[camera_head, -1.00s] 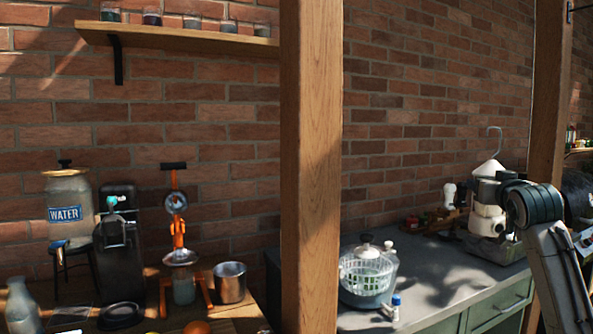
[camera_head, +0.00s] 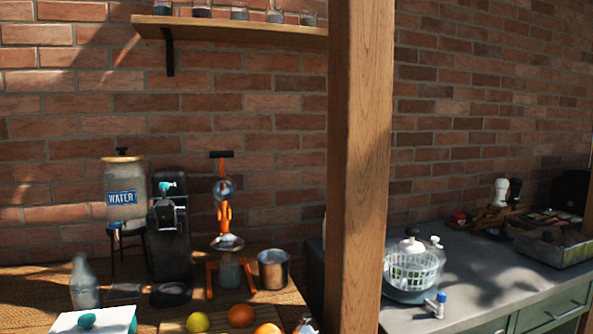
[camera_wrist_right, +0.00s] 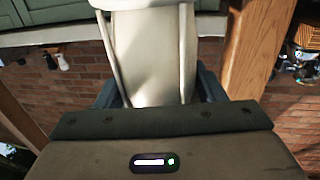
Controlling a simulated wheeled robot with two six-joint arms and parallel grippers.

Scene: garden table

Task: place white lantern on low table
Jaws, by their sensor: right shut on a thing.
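The white lantern (camera_wrist_right: 155,50) fills the upper middle of the right wrist view, seen very close with pale rails along its sides. My right gripper (camera_wrist_right: 158,90) is shut on it, with dark blue finger parts at both sides of the lantern. The lantern's far end is cut off by the frame's top edge. The head view shows neither the lantern nor my arms. I cannot pick out a low table in either view.
A wooden post (camera_head: 357,170) stands between a wooden table with a water dispenser (camera_head: 124,190), orange press (camera_head: 224,215) and metal cup (camera_head: 272,270), and a grey-topped green cabinet (camera_head: 465,285) with a salad spinner (camera_head: 412,268). A brick wall closes the back.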

